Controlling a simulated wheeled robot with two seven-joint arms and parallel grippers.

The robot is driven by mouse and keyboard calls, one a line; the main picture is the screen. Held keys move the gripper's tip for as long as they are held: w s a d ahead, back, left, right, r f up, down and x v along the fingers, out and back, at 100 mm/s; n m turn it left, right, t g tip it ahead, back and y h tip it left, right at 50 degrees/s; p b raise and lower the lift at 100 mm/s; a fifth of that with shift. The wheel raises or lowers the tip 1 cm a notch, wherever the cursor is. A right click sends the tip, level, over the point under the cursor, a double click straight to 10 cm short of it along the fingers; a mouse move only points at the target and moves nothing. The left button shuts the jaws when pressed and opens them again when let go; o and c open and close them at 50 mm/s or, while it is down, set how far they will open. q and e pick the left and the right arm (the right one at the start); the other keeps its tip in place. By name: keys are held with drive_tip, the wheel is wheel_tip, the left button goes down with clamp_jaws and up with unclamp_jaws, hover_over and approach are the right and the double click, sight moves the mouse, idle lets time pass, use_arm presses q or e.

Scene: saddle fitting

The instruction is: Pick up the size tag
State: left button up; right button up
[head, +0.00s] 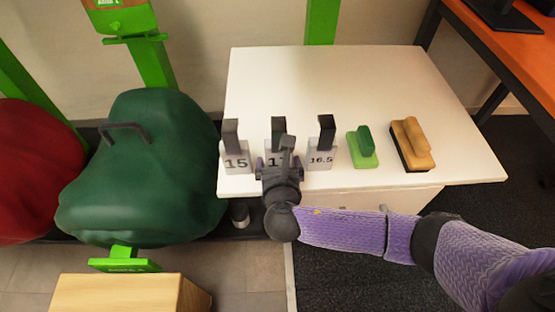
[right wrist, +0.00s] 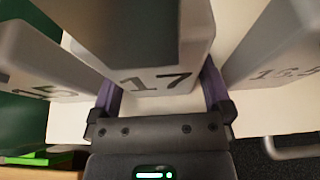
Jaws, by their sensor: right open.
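Three white size tags with dark grey block tops stand in a row on the white table (head: 330,80): the 15 tag (head: 236,160), the 17 tag (head: 272,147) and the 16.5 tag (head: 321,158). My right gripper (head: 280,168) is at the middle one, the 17 tag, and partly hides it in the head view. In the right wrist view, the open jaws (right wrist: 162,95) have one finger on each side of the 17 tag (right wrist: 160,78). Whether the fingers touch it I cannot tell. My left gripper is not in view.
The 15 tag (right wrist: 40,70) and 16.5 tag (right wrist: 275,60) stand close on either side. A green brush (head: 363,150) and a tan brush (head: 412,143) lie to the right. A green saddle form (head: 140,170) is left of the table. The table's back is clear.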

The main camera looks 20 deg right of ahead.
sight(279, 137)
drive_tip(key=shift+r, duration=0.1)
drive_tip(key=shift+c, duration=1.2)
drive_tip(key=c, duration=0.9)
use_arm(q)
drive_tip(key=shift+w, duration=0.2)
use_arm(e)
drive_tip(key=shift+r+p, duration=0.3)
wheel_tip(279, 137, up, 10)
drive_tip(key=p, duration=0.7)
drive_tip(key=shift+f, duration=0.35)
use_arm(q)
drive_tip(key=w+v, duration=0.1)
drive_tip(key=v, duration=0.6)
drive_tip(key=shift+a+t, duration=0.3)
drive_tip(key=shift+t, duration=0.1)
